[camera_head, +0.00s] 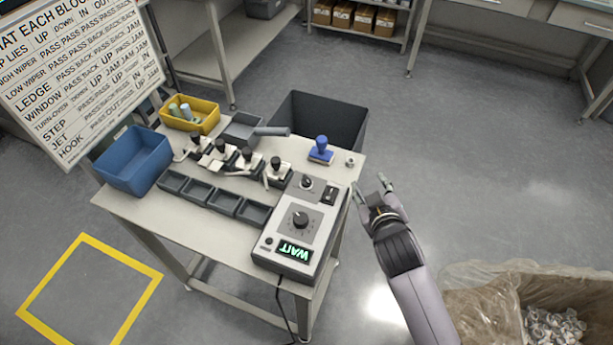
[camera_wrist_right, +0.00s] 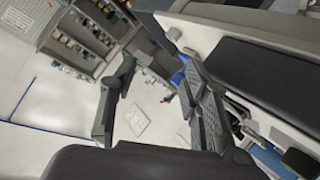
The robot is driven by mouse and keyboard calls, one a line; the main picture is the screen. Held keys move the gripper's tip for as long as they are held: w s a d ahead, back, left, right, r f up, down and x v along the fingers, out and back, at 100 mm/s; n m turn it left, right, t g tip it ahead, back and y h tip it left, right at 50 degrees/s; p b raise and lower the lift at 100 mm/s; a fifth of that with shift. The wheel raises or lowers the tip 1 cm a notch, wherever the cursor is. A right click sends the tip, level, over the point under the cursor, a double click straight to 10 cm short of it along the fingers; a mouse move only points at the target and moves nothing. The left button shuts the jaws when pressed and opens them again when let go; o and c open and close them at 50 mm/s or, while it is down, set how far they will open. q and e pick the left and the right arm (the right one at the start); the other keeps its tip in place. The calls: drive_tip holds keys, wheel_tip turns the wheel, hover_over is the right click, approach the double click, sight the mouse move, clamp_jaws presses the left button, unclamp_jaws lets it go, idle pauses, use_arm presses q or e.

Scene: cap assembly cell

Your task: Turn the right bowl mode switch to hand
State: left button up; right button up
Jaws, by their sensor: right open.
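Behind the large knob are a smaller black knob (camera_head: 307,183) and a black switch block (camera_head: 331,194). I cannot read their labels, so I cannot tell which is the right bowl mode switch or where it points. My right gripper (camera_head: 370,184) is open and empty, just right of the table edge, apart from the box. Its spread fingers also show in the right wrist view (camera_wrist_right: 158,105). My left gripper is out of view.
A blue-handled stamp (camera_head: 321,150) and a small metal part (camera_head: 350,160) sit near the table's right edge. Several black trays (camera_head: 222,201), a blue bin (camera_head: 135,160) and a yellow bin (camera_head: 190,114) stand left. A lined carton (camera_head: 480,305) is on the floor right.

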drive_tip(key=w+a+r+n+t+y, duration=0.3)
drive_tip(key=w+a+r+n+y, duration=0.25)
drive_tip(key=r, duration=0.55)
drive_tip(key=w+a+r+n+t+y, duration=0.2)
drive_tip(key=a+r+n+t+y, duration=0.3)
drive_tip(key=a+r, duration=0.4)
drive_tip(key=s+a+r+n+g+y, duration=0.4)
drive_tip(key=a+n+g+y, duration=0.3)
drive_tip(key=n, duration=0.4)
drive_tip(key=s+a+r+n+g+y, duration=0.3)
drive_tip(key=a+r+n+g+y, duration=0.15)
drive_tip(key=a+n+g, duration=0.5)
drive_tip(key=n+g+h, duration=0.5)
drive_tip(key=n+h, duration=1)
drive_tip(key=h, duration=0.7)
approach(306, 178)
drive_tip(key=shift+t, duration=0.25)
drive_tip(key=f+p, duration=0.1)
drive_tip(key=f, duration=0.3)
drive_tip(key=f+p, duration=0.2)
drive_tip(key=f, duration=0.3)
drive_tip(key=shift+s+f+p, duration=0.15)
drive_tip(key=shift+s+p, duration=0.05)
drive_tip(key=shift+p, duration=0.1)
